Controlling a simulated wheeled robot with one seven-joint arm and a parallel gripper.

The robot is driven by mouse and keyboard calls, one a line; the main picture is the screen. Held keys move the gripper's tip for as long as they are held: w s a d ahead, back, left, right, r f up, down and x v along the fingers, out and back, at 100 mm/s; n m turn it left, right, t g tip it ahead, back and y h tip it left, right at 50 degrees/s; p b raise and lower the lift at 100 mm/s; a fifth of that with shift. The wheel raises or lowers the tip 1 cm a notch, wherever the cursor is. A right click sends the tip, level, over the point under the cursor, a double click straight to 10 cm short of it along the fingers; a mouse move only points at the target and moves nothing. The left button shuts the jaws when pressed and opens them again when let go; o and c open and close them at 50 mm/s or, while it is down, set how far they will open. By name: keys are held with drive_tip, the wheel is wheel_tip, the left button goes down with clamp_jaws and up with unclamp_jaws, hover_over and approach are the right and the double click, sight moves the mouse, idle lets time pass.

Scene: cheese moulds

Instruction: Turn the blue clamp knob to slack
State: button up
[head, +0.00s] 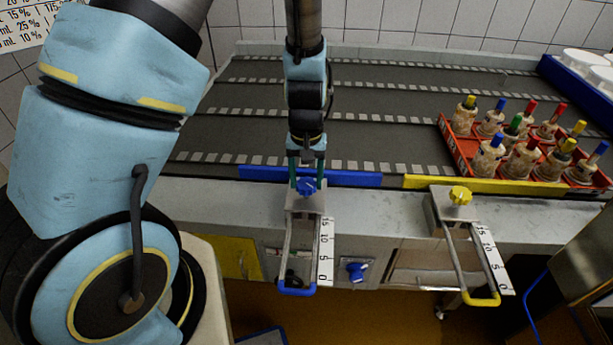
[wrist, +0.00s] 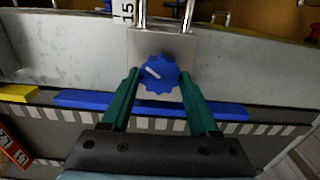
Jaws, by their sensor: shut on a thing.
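The blue clamp knob (head: 308,187) sits on a metal block at the counter's front edge, above a blue-ended frame with a ruler. In the wrist view the knob (wrist: 160,78) has a scalloped rim and a white mark pointing up and left. My gripper (head: 307,181) reaches down over it from behind. Its green fingers (wrist: 160,73) are on either side of the knob, shut on it. The finger contact is partly hidden in the head view.
A yellow clamp knob (head: 460,195) with a similar frame stands to the right. Another blue knob (head: 356,271) is on the front panel below. A red crate (head: 456,151) of moulds with coloured handles stands at right. The grey slotted counter behind is mostly clear.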

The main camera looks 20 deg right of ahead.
sight(305, 183)
drive_tip(key=n+p, duration=0.1)
drive_tip(key=n, duration=0.2)
drive_tip(key=shift+r+n, duration=0.1)
drive_tip(key=shift+n, duration=0.2)
drive_tip(key=shift+n+p, duration=0.4)
drive_tip(key=shift+n, duration=1.3)
drive_tip(key=o, duration=1.4)
wheel_tip(305, 183, up, 11)
drive_tip(key=shift+f+b, duration=0.15)
drive_tip(key=shift+b, duration=0.15)
drive_tip(key=shift+a, duration=0.1)
